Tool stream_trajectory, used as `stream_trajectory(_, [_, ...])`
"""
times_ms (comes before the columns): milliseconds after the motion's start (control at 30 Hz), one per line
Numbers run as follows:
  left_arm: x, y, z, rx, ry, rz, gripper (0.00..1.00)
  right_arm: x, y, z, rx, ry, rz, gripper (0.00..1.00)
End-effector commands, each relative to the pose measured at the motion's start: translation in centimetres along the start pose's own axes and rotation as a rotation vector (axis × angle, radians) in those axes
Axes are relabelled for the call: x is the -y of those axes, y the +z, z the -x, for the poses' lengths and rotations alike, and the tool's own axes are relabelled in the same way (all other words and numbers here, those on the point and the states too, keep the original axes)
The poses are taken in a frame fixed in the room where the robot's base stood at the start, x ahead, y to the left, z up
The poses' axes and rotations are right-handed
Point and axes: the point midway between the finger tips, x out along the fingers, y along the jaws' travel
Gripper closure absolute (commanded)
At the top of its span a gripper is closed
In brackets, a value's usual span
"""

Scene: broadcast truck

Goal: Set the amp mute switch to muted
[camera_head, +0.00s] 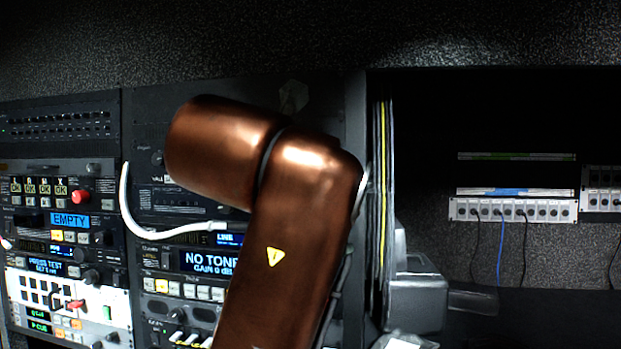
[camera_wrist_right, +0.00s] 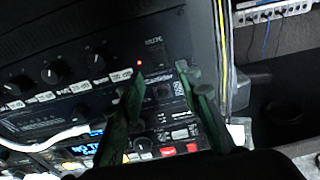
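The amp panel (camera_wrist_right: 95,50) is a dark rack unit with a row of round knobs, in the right wrist view. A small red light (camera_wrist_right: 138,62) glows near its right end, by a small label too blurred to read. I cannot make out the mute switch or its position. My right gripper (camera_wrist_right: 170,83) is open, its two dark green fingers apart and in front of the panel's lower right part, with nothing seen between them. In the head view my copper arm covers much of this rack and the right gripper cannot be made out.
A white cable (camera_head: 128,205) loops across the rack front. A lit "NO TONE" display (camera_head: 210,261) and button rows sit below. A left rack (camera_head: 60,220) holds more controls. Hanging cables (camera_head: 382,190) and a patch strip (camera_head: 512,210) are at right.

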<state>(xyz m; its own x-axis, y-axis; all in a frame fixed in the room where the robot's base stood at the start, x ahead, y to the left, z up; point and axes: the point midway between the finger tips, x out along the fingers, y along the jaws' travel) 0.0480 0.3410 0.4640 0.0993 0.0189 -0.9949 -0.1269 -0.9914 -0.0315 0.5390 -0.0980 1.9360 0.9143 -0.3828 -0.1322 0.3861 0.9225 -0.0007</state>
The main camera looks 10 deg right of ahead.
Motion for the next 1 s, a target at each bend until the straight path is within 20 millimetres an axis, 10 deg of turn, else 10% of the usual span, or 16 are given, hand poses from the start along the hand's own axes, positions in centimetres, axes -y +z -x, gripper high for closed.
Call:
stream_trajectory(333, [-0.1,0.0,0.0,0.0,0.001,0.0,0.6,-0.1,0.0,6.0,0.0,0.001,0.0,0.68])
stream_trajectory(1000, [-0.1,-0.2,0.0,-0.002,0.001,-0.001,0.6,0.0,0.0,6.8,0.0,0.0,0.0,0.68])
